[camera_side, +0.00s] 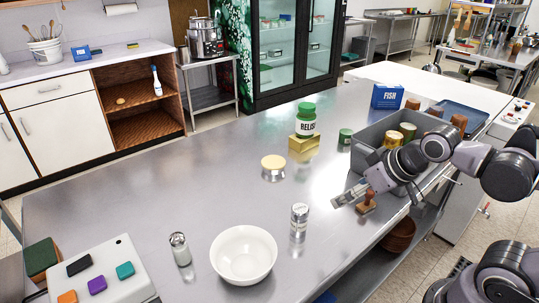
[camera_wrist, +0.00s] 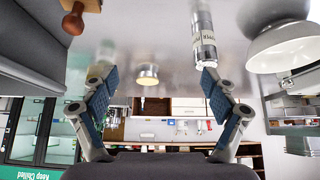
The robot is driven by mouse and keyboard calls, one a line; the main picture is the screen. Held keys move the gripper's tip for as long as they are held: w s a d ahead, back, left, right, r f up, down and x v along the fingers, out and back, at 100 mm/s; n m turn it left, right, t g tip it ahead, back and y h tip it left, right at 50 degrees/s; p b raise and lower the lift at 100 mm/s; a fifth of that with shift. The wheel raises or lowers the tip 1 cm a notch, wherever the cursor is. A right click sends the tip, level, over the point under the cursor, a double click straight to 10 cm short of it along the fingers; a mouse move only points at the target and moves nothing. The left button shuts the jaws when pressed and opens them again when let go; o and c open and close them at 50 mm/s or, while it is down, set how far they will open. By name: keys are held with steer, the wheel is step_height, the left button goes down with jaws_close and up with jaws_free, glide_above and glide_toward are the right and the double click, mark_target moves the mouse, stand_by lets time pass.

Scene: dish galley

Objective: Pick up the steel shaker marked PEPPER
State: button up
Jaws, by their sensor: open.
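A steel shaker with a pale label (camera_side: 299,217) stands upright on the steel counter; its lettering is too small to read in the side view. It also shows in the wrist view, upper right (camera_wrist: 203,38), by the tip of the right finger, with lettering I cannot read surely. A second shaker (camera_side: 180,250), with a metal top, stands left of the white bowl. My gripper (camera_side: 346,198) is to the right of the labelled shaker, apart from it in the side view. In the wrist view its fingers (camera_wrist: 160,78) are spread with nothing held between them.
A white bowl (camera_side: 243,256) stands close left of the labelled shaker. A wooden-handled stamp (camera_side: 367,202) is beside my gripper. A tan-lidded jar (camera_side: 273,168), a relish jar (camera_side: 306,122) on a yellow block and a grey bin (camera_side: 362,160) stand farther back. The counter's left middle is clear.

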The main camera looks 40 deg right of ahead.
steer(key=shift+c, duration=1.2)
steer(key=n+y, duration=0.1)
steer(key=n, duration=0.1)
glide_toward(305, 211)
steer(key=x, duration=0.2)
steer(key=shift+g, duration=0.4)
steer(key=shift+w+x, duration=0.25)
steer(key=shift+x, duration=4.95)
steer(key=shift+r, duration=0.1)
steer(key=c, duration=1.3)
steer(key=shift+c, duration=0.2)
